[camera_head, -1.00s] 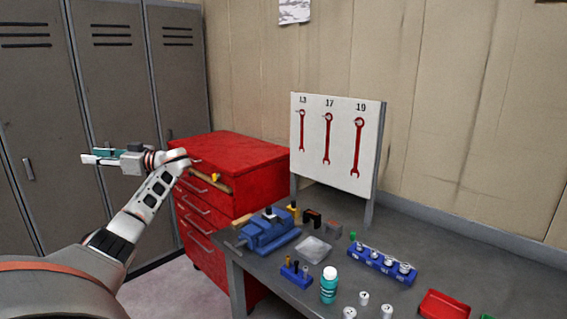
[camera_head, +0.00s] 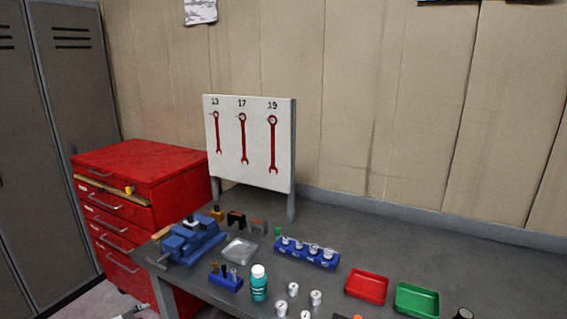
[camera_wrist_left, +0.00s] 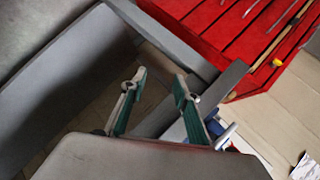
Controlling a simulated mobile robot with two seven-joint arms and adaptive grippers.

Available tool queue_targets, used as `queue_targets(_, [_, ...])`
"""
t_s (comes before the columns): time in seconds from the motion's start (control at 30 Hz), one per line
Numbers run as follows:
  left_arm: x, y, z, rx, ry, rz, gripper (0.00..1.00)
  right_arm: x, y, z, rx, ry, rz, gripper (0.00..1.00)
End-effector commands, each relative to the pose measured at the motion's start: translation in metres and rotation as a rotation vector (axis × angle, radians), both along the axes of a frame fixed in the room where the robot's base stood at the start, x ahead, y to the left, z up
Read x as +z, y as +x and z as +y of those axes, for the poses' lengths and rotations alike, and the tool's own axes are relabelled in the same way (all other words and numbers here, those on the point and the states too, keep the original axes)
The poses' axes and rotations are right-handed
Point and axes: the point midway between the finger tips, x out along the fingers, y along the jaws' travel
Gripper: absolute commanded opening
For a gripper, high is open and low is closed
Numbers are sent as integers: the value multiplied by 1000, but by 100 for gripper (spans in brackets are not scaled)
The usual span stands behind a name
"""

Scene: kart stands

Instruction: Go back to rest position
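My left gripper (camera_wrist_left: 159,82) shows in the left wrist view with its two green-padded fingers apart and nothing between them. In the head view the left arm is almost out of frame; only a small pale piece shows at the bottom edge, left of the workbench. My right gripper is in neither view.
A red drawer cabinet (camera_head: 148,168) stands left of the grey workbench (camera_head: 405,248). The bench carries a blue vise (camera_head: 190,242), a wrench board (camera_head: 250,150), a teal bottle (camera_head: 259,286), a red tray (camera_head: 367,287) and a green tray (camera_head: 417,300). Grey lockers (camera_head: 75,100) stand behind.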

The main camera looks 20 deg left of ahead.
Motion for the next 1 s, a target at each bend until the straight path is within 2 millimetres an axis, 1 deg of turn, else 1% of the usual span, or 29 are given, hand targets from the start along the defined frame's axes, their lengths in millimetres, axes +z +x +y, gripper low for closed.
queue_targets(0.03, [-15, -15, -26, -72, -20, 36, 30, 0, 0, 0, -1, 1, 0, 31])
queue_targets(0.1, [-29, -31, -56, -159, -46, 69, 30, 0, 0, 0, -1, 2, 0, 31])
queue_targets(0.2, [-42, -53, -93, -262, -78, 100, 30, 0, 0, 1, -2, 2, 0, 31])
queue_targets(0.33, [-53, -79, -132, -370, -117, 128, 30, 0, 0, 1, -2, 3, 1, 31])
queue_targets(0.5, [-60, -113, -180, -494, -169, 148, 30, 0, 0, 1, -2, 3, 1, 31])
queue_targets(0.67, [-74, -118, -206, -417, -260, 114, 30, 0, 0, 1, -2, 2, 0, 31])
queue_targets(0.77, [-81, -124, -225, -374, -319, 95, 30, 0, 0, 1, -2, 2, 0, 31])
queue_targets(0.87, [-88, -129, -249, -325, -389, 74, 30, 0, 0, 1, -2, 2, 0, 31])
queue_targets(0.97, [-95, -135, -279, -262, -476, 47, 30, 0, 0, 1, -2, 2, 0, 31])
queue_targets(1.0, [-97, -136, -294, -234, -515, 35, 30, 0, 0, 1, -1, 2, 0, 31])
